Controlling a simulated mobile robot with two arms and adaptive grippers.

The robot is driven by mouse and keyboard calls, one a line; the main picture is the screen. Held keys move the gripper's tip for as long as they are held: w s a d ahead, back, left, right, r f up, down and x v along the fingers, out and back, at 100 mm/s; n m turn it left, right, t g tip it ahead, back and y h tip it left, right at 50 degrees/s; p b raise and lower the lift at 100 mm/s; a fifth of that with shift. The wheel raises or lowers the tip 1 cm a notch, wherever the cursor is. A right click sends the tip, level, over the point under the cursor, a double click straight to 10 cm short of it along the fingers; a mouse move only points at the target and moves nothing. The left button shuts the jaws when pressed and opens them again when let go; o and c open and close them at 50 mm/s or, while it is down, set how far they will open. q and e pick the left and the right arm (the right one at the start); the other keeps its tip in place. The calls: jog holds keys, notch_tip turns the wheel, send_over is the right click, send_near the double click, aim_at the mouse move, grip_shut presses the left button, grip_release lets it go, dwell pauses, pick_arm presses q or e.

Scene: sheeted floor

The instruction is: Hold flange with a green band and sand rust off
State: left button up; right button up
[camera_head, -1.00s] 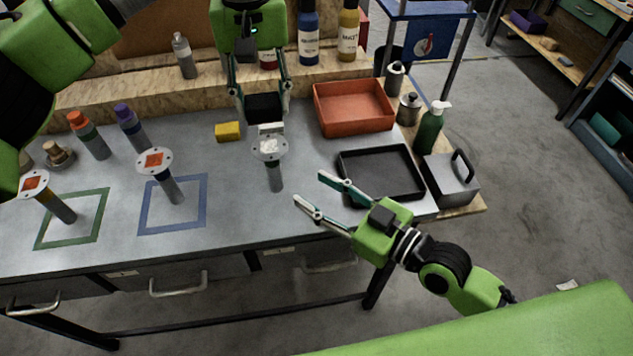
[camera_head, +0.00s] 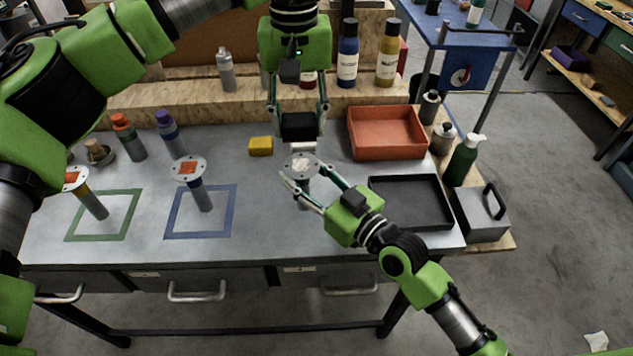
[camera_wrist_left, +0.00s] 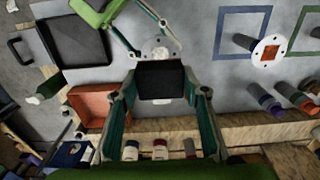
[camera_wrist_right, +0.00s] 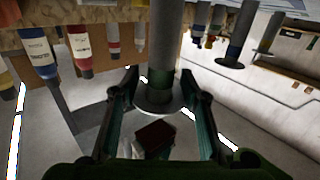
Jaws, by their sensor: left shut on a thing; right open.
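A grey flange (camera_head: 301,166) with a pale patch on its round plate stands on its pipe at mid-table. My left gripper (camera_head: 299,108) is shut on a black sanding block (camera_head: 300,126), just behind and above the plate; the block also shows in the left wrist view (camera_wrist_left: 160,80). I cannot tell whether it touches the plate.
Two flanges with orange-rust patches stand left: one (camera_head: 188,169) by the blue square (camera_head: 233,212), one (camera_head: 76,179) by the green square (camera_head: 136,214). A yellow sponge (camera_head: 260,146), red tray (camera_head: 386,150), black tray (camera_head: 446,220) and grey box (camera_head: 482,226) lie around.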

jog(key=shift+w+a, duration=0.15)
jog(key=shift+w, duration=0.05)
grip_shut()
dwell(0.4)
